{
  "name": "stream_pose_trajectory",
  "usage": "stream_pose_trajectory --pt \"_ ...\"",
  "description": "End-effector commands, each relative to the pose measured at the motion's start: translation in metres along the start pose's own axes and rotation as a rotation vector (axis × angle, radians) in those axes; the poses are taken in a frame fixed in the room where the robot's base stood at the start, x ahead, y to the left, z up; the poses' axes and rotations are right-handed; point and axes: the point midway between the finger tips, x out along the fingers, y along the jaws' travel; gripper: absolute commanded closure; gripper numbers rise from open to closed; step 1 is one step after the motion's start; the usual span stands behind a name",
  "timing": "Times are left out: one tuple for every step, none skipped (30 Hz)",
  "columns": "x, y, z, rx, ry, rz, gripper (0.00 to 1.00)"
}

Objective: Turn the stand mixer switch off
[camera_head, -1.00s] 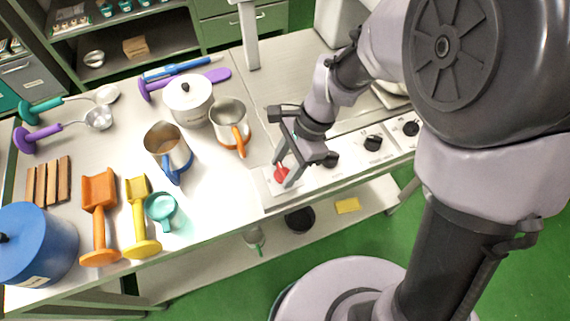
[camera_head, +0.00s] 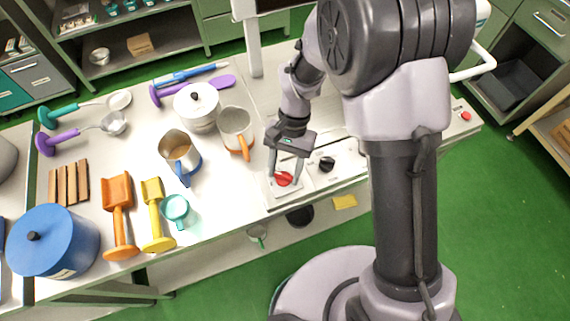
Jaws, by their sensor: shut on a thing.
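A red rotary switch (camera_head: 284,179) sits on a pale plate at the front edge of the counter, at the left end of the row of knobs. I cannot read its label or its setting. My gripper (camera_head: 285,177) points down at it, with one finger on each side, and is shut on the red switch. The stand mixer itself is hard to make out; my arm covers much of the counter behind the knobs.
A black knob (camera_head: 327,164) is just right of the red switch. A metal jug with an orange handle (camera_head: 236,128), a jug with a blue handle (camera_head: 179,152) and a teal cup (camera_head: 176,209) stand to the left. A grey post (camera_head: 254,48) rises behind.

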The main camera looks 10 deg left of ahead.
Motion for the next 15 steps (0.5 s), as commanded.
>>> stream_pose_trajectory --pt "-0.0038 -0.0009 0.0013 -0.04 0.001 0.017 0.93" --pt "-0.0037 -0.0011 0.0014 -0.067 0.001 0.028 0.93" --pt "-0.0033 -0.0011 0.0015 -0.102 0.001 0.043 0.93" --pt "-0.0034 -0.0015 0.0014 -0.128 0.001 0.053 0.93" --pt "-0.0036 -0.0017 0.0012 -0.154 0.002 0.064 0.93" --pt "-0.0034 -0.0019 0.0012 -0.189 0.001 0.079 0.93" --pt "-0.0031 -0.0021 0.0014 -0.216 0.001 0.089 0.93" --pt "-0.0031 -0.0021 0.0015 -0.241 0.001 0.101 0.93" --pt "-0.0032 -0.0025 0.0014 -0.275 0.001 0.114 0.93" --pt "-0.003 -0.0026 0.0013 -0.299 0.001 0.124 0.93" --pt "-0.0029 -0.0027 0.0012 -0.325 0.001 0.135 0.93" --pt "-0.0027 -0.0031 0.0014 -0.356 0.001 0.148 0.93" --pt "-0.0026 -0.0032 0.0015 -0.38 0.001 0.157 0.93" --pt "-0.0026 -0.0032 0.0014 -0.402 0.002 0.167 0.93" --pt "-0.0023 -0.0033 0.0015 -0.431 0.001 0.178 0.93"
